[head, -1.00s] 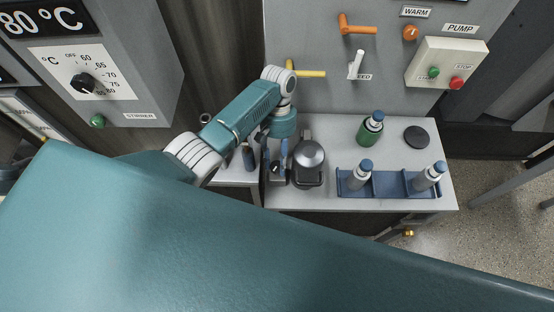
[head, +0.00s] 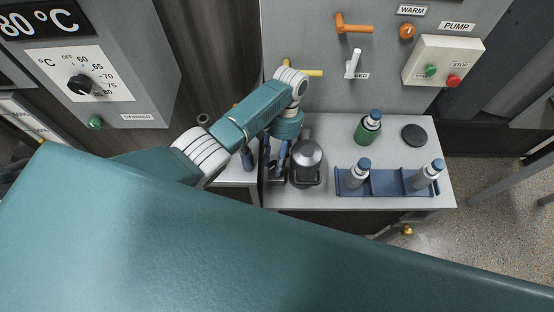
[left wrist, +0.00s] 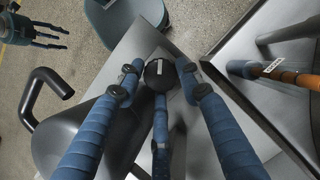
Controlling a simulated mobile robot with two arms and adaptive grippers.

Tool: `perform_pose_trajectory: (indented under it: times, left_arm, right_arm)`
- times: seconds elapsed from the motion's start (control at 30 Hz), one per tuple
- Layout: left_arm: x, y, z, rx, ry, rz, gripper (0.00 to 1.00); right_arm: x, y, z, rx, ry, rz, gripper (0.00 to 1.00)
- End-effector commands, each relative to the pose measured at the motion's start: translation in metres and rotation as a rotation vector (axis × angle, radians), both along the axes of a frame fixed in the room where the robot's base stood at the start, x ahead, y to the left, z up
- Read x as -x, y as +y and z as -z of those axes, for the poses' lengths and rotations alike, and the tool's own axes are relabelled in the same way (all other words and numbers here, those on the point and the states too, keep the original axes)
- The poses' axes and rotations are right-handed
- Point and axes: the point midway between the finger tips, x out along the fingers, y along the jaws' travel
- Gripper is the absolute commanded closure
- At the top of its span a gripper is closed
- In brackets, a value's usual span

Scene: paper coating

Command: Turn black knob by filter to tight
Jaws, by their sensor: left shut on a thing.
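In the left wrist view the round black knob (left wrist: 160,75) sits between the blue fingers of my left gripper (left wrist: 162,82), near a corner of the grey table. The fingers are shut on it. In the head view my left gripper (head: 277,172) reaches down beside the filter, a dark vessel with a silver dome (head: 306,155); the knob is mostly hidden there by fingers. The filter's black bent handle (left wrist: 48,88) shows at the left of the wrist view. My right gripper (left wrist: 48,35) shows at the upper left of that view, its fingers spread apart and empty.
A green bottle (head: 368,127) and a black disc (head: 414,135) stand to the right on the table (head: 330,125). A blue rack (head: 387,184) holds two grey bottles with blue caps. Yellow, orange and white valve handles stick out from the panel above.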

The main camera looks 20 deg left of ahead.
Motion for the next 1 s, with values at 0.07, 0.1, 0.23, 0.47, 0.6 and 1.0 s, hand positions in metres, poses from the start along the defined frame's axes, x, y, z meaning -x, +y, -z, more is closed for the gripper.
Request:
perform_pose_trajectory:
  times: [0.07, 0.1, 0.23, 0.47, 0.6, 1.0]
  left_arm:
    - [0.004, 0.002, 0.000, -0.005, 0.012, 0.000, 0.90]
    - [0.004, 0.002, 0.000, -0.005, 0.012, 0.000, 0.90]
    - [0.003, 0.002, 0.000, -0.005, 0.011, -0.001, 0.47]
    - [0.002, 0.002, 0.000, -0.004, 0.006, -0.002, 0.47]
    - [-0.002, 0.001, -0.006, -0.003, 0.002, -0.001, 0.47]
    - [-0.032, 0.000, -0.081, -0.003, 0.002, -0.002, 0.47]
  right_arm:
    - [0.000, 0.000, 0.000, 0.000, 0.000, 0.000, 0.54]
    - [0.000, 0.000, 0.000, 0.000, 0.000, 0.000, 0.54]
    - [0.000, 0.000, 0.000, 0.000, 0.000, 0.000, 0.54]
    - [0.000, 0.000, 0.000, 0.000, 0.001, 0.000, 0.54]
    - [0.000, 0.000, 0.000, 0.000, 0.000, -0.001, 0.54]
    - [0.000, 0.001, 0.000, -0.001, 0.000, 0.000, 0.54]
